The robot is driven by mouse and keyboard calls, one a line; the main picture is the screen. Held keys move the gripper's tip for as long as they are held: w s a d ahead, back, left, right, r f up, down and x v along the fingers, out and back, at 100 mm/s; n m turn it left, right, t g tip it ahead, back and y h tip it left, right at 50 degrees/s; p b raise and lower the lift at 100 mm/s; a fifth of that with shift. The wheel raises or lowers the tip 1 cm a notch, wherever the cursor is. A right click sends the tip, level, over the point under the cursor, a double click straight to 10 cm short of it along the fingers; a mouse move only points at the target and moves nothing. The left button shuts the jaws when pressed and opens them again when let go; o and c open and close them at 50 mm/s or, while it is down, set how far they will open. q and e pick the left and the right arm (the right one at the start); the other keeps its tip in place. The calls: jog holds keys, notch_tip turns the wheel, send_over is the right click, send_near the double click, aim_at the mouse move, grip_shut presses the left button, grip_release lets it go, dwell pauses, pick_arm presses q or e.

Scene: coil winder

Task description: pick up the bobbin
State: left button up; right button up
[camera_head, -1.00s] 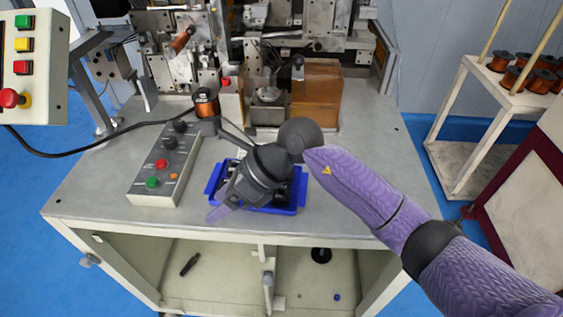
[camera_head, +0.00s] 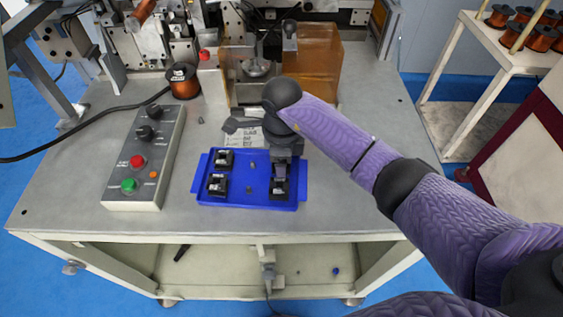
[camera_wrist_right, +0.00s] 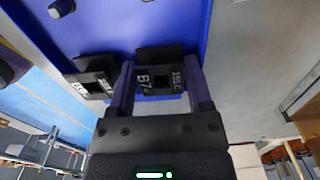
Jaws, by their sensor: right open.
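A blue tray (camera_head: 250,190) on the table holds black bobbins with white labels. One bobbin (camera_head: 223,158) is at the back left, another bobbin (camera_head: 217,184) at the front left. A third bobbin (camera_head: 279,188) is at the front right, under my right gripper (camera_head: 285,166), which points down over it. In the right wrist view, my right gripper (camera_wrist_right: 160,90) is open, with a finger on either side of the bobbin marked B7 (camera_wrist_right: 158,78). I cannot tell whether the fingers touch it. A neighbouring bobbin (camera_wrist_right: 91,77) lies just left of the fingers. My left gripper is not in view.
A control box (camera_head: 146,160) with buttons stands left of the tray. A copper wire spool (camera_head: 184,81) and an amber block (camera_head: 312,62) stand behind. A rack (camera_head: 480,87) with copper spools is at the right. Bare table (camera_head: 360,200) lies right of the tray.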

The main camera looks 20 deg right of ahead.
jog(key=shift+c, duration=0.9)
grip_shut()
jog(key=shift+w+r, duration=0.1)
jog(key=shift+r, duration=0.25)
notch_tip(320, 180, up, 9)
jog(key=p, duration=0.1)
jog(key=shift+r, duration=0.2)
